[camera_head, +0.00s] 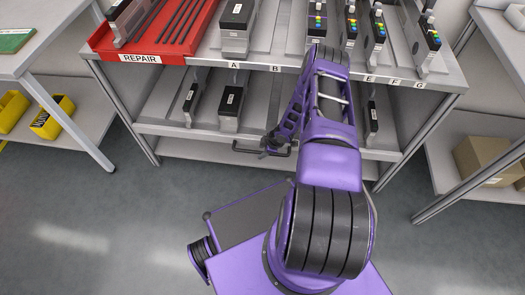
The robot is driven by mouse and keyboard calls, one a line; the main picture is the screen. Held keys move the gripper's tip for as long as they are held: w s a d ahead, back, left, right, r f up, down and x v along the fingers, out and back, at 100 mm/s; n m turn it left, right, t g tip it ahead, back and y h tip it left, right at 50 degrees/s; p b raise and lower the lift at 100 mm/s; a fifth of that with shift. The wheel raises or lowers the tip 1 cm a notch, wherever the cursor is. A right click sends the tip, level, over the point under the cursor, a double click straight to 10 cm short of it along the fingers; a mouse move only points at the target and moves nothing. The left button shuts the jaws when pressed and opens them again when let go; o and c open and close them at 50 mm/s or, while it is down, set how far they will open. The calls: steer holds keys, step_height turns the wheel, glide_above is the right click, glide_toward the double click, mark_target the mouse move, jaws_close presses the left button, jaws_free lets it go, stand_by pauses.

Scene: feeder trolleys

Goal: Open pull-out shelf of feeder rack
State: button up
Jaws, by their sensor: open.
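The feeder rack (110,80) stands in front of me, with a top deck and a lower pull-out shelf (165,132). The shelf's dark bar handle (240,150) runs along its front edge, and part of it is hidden behind my gripper and purple arm. The shelf looks pushed in, its front about in line with the rack's legs. My gripper (272,146) is open at the right part of the handle. Whether the fingers are around the handle or only beside it I cannot tell.
Dark feeders (230,102) stand on the shelf. More feeders (239,20) and a red REPAIR tray (150,45) are on the top deck. A table with yellow bins (52,117) is at left, and a rack with a cardboard box (485,158) at right. Floor before the rack's left side is clear.

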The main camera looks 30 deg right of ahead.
jaws_close()
stand_by(1.3)
